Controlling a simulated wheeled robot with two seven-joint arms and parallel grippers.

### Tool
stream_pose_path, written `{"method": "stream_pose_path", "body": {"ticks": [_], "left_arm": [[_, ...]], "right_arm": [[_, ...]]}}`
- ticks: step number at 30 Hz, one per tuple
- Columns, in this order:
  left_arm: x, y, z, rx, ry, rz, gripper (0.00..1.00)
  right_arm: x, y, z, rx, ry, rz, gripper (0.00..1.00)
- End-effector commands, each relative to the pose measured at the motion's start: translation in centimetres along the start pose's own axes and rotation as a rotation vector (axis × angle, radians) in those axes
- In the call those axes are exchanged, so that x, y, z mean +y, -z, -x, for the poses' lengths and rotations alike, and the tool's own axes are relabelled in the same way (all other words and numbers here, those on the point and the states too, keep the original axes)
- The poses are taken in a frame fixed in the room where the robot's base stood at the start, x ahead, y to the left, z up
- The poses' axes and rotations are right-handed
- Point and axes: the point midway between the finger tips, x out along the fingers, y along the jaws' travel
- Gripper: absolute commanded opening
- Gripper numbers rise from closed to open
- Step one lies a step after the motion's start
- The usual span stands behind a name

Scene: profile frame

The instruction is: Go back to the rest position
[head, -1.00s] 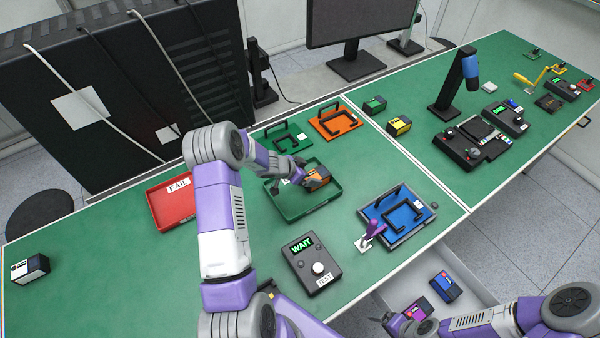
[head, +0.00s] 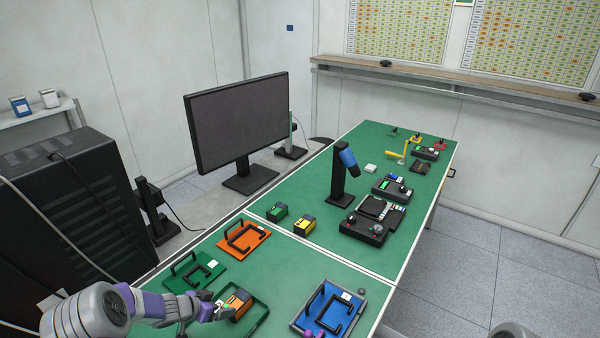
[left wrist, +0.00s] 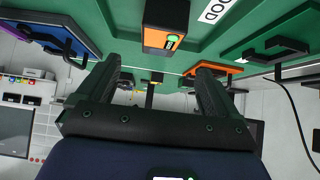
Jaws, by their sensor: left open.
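My left gripper (head: 218,311) reaches in from the lower left in the head view, close beside an orange-and-black box (head: 239,299) in the green tray (head: 262,318). The left wrist view shows its two dark fingers (left wrist: 158,68) spread apart with nothing between them. The same box (left wrist: 165,27) shows there beyond the fingertips, clear of them, near a label ending in "OOD" on the tray.
An orange fixture (head: 243,237), a green fixture (head: 194,273) and a blue fixture (head: 328,309) with black handles surround the tray. A black stand with a blue head (head: 348,160), a monitor (head: 238,120) and a dark cabinet (head: 70,215) stand further off.

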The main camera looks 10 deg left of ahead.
Motion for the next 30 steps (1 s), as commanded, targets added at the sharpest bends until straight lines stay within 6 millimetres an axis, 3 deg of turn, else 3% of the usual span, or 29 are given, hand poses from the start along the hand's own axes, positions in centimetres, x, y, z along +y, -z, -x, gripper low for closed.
{"method": "stream_pose_path", "body": {"ticks": [5, 24, 30], "left_arm": [[0.1, 0.0, -1.0, 0.000, -0.003, 0.000, 0.94], [0.1, 0.1, -10.7, -0.001, -0.002, 0.000, 0.94], [0.0, -0.3, -12.4, 0.001, 0.001, -0.001, 0.94]], "right_arm": [[-0.1, 0.0, 0.2, 0.000, 0.000, 0.000, 0.94], [-0.7, -0.1, 1.8, 0.000, 0.000, 0.000, 0.94], [-0.4, 0.0, 1.2, 0.000, 0.000, 0.000, 0.94]]}}
